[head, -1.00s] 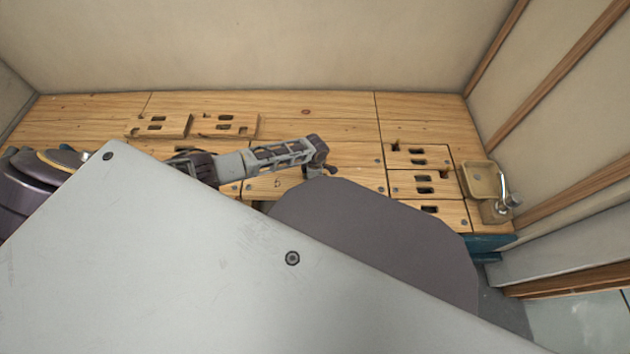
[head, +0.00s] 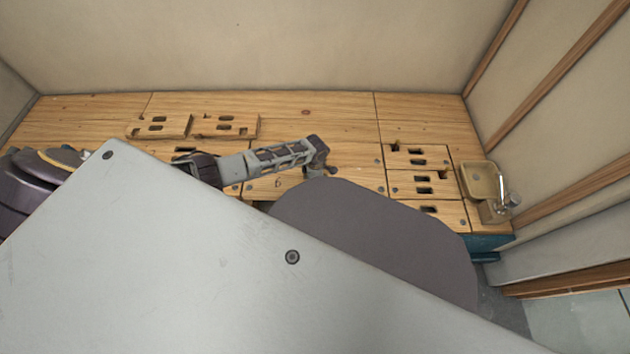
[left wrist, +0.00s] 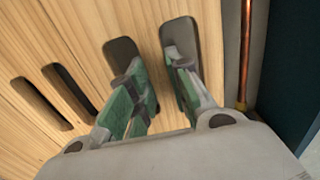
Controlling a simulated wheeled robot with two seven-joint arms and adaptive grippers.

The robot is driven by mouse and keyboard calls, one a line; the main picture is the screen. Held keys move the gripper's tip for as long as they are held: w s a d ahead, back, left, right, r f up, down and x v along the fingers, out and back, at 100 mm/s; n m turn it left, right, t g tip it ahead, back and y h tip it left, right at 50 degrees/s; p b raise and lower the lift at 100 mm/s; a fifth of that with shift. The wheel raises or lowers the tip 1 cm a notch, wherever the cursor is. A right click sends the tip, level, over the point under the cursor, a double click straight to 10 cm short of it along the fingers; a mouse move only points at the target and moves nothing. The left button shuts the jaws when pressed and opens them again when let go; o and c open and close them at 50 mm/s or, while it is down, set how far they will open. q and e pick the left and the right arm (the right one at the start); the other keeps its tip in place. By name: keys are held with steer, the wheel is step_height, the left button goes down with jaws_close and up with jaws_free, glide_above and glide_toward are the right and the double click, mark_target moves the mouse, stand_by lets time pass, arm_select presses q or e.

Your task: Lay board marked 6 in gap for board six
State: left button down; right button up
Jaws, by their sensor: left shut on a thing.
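In the left wrist view my left gripper (left wrist: 155,75) has its green-padded fingers in two neighbouring slots of a slotted wooden board (left wrist: 75,45). It is shut on the wood between those slots. No number shows on this board there. In the head view my left arm reaches across the wooden deck, and its fingertips cannot be made out. A small mark like a 6 (head: 278,184) shows on the wood just below the arm; I cannot tell whether it is on the board or beside the gap. The gap itself is not clearly visible. My right gripper is out of view.
Two slotted boards (head: 226,125) lie at the back left. More slotted wood (head: 425,160) is at the right, beside a tan basin (head: 482,180) with a tap. A copper pipe (left wrist: 245,60) runs beside the held board. My own grey body hides the foreground.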

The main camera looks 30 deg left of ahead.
mark_target(315, 182)
arm_select(q)
steer(key=shift+w, duration=0.1)
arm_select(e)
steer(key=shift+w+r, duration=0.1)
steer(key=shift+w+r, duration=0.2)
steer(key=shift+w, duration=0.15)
arm_select(q)
steer(key=shift+f, duration=0.15)
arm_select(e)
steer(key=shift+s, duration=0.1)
arm_select(q)
steer(key=c, duration=1.3)
jaws_free()
steer(key=shift+o, duration=0.3)
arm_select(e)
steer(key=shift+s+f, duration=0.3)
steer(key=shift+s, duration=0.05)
arm_select(q)
steer(key=shift+f, duration=0.1)
step_height(315, 182, up, 12)
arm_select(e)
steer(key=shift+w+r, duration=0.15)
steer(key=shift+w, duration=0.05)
